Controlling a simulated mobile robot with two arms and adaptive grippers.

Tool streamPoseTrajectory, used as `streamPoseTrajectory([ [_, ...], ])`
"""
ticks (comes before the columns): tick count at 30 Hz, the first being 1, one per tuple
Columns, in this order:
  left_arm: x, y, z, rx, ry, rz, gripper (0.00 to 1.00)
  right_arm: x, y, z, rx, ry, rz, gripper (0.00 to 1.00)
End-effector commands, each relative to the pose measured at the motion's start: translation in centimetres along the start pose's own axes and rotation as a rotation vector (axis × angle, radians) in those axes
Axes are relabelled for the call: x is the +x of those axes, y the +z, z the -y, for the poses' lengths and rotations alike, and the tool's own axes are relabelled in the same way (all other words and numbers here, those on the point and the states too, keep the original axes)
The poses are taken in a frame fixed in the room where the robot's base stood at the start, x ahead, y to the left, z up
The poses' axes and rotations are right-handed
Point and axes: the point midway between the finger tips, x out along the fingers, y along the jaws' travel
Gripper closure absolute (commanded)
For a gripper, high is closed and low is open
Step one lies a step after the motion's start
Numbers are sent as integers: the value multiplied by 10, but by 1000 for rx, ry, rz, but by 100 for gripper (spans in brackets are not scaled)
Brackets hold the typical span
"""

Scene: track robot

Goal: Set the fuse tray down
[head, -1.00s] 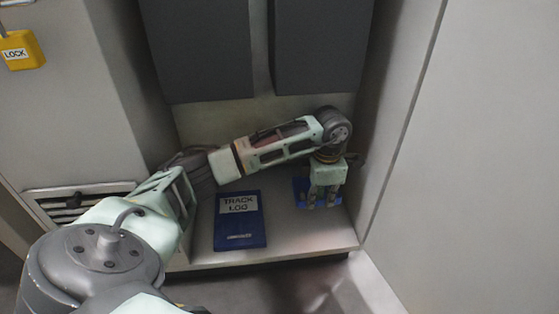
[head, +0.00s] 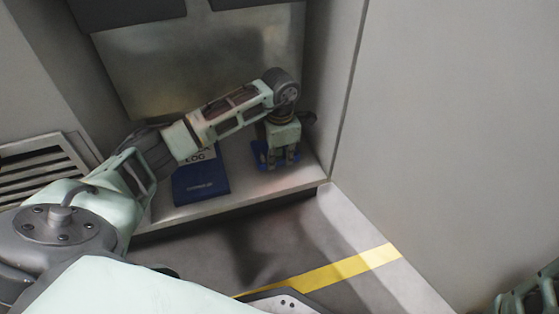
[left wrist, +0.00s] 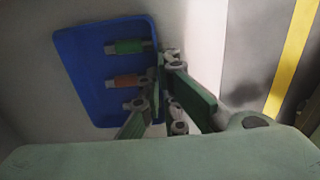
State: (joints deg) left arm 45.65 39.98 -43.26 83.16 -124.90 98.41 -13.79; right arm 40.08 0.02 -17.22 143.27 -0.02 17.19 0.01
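The fuse tray (head: 259,160) is a small blue tray at the right end of the low shelf, and appears to rest on it. In the left wrist view the tray (left wrist: 85,75) shows one green fuse (left wrist: 128,46) and one orange fuse (left wrist: 127,81) inside. My left gripper (head: 280,160) points down over the tray and partly hides it. In the left wrist view its fingers (left wrist: 165,85) are close together at the tray's right rim and look shut on it.
A blue track log book (head: 201,184) lies on the shelf (head: 243,194) left of the tray, partly under my left arm. A cabinet wall (head: 450,120) rises to the right. A yellow stripe (head: 345,269) crosses the floor in front.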

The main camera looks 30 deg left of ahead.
Motion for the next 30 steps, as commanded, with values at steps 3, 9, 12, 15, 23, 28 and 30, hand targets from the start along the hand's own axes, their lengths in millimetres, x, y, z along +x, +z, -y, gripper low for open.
streamPoseTrajectory([
  [3,0,0,0,0,0,0,100,0,0,0,0,0,-1,60],
  [9,2,0,0,1,0,-1,87,0,0,0,0,0,-1,60],
  [12,2,0,0,1,0,-1,78,0,0,0,0,0,-1,60],
  [15,2,0,0,1,0,-2,77,0,0,0,0,0,-1,60],
  [23,2,0,0,1,0,-1,77,0,0,0,0,0,-1,60],
  [28,-7,0,0,1,1,0,77,6,2,-1,0,0,-1,60],
  [30,-14,0,0,1,1,0,77,11,4,-2,0,0,-1,60],
])
